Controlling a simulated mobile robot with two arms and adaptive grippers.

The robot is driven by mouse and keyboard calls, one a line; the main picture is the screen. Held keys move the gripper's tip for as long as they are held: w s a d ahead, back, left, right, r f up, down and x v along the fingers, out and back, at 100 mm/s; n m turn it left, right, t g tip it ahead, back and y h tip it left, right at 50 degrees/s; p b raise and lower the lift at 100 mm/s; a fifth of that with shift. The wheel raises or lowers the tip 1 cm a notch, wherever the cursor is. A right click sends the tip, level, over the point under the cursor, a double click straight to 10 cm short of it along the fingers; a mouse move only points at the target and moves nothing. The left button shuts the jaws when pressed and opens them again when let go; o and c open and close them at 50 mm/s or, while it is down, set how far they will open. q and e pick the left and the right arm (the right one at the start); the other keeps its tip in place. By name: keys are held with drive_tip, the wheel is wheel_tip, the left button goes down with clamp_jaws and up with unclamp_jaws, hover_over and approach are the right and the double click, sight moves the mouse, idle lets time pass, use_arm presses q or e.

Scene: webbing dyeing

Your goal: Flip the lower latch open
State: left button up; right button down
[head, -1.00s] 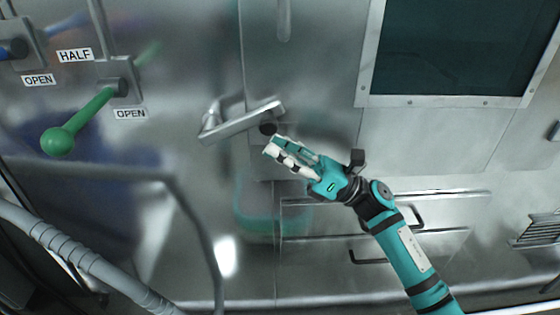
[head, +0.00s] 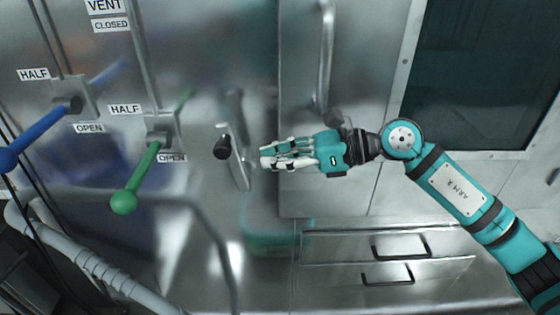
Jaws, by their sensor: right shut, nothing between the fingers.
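The lower latch (head: 238,165) is a metal lever with a black knob (head: 222,148) at its left. It stands near-upright on the steel panel, left of the door's edge, and does not cross onto the door (head: 300,190). My right gripper (head: 264,161), white-fingered with a teal body, is just right of the latch and points left at it. Its fingers are shut with nothing between them. Whether the fingertips touch the lever cannot be told. My left gripper is out of view.
A vertical door handle (head: 325,60) is above my right gripper. Green (head: 137,180) and blue (head: 38,135) valve levers stick out at the left, near a grey pipe (head: 90,265). Drawers with black handles (head: 400,252) are below right. A dark window (head: 475,75) is upper right.

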sight(229, 155)
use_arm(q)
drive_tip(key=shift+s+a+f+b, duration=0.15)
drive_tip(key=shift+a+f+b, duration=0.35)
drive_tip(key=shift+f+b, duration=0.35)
use_arm(e)
drive_tip(key=shift+a+r, duration=0.25)
drive_tip(key=shift+a, duration=0.6)
drive_tip(key=shift+a+r, duration=0.3)
drive_tip(key=shift+a, duration=0.6)
drive_tip(key=shift+a+r, duration=0.25)
drive_tip(key=shift+a, duration=0.6)
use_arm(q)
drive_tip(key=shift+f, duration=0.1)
